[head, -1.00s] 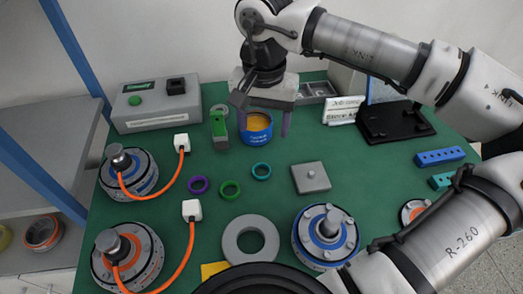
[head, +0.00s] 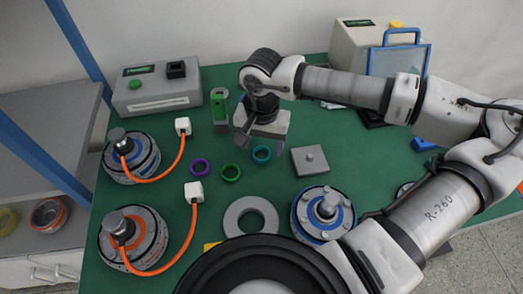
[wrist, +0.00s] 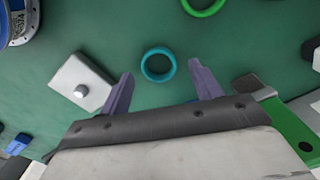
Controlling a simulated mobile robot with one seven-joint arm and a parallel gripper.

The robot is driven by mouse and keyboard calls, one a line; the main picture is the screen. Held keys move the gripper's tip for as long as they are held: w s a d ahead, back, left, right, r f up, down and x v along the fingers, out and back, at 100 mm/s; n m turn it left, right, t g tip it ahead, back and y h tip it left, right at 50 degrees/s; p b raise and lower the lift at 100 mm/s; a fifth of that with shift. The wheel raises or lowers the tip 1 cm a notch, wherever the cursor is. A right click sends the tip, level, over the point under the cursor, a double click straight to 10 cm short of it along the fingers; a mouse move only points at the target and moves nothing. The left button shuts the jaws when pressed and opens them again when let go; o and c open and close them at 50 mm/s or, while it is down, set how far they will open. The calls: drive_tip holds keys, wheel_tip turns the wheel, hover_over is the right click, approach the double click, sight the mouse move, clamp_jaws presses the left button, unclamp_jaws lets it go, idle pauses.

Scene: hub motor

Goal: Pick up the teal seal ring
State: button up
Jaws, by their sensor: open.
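The teal seal ring (head: 262,154) lies flat on the green mat, to the right of a green ring (head: 231,172) and a purple ring (head: 200,167). My gripper (head: 260,148) is open and empty above the mat, close to the teal ring. In the wrist view the teal ring (wrist: 158,65) sits between and slightly beyond the two purple fingertips of my gripper (wrist: 160,68), with free space on both sides. The fingers do not appear to touch it. The green ring (wrist: 203,5) shows partly at the top edge there.
A grey square plate with a knob (head: 310,160) lies right of the teal ring. A large grey ring (head: 251,216) and a blue-ringed motor hub (head: 323,213) are nearer. A green-and-grey upright part (head: 219,108) stands behind left. Two hubs with orange cables occupy the left.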

drive_tip(key=shift+f, duration=0.6)
drive_tip(key=c, duration=1.2)
drive_tip(key=shift+r, duration=0.2)
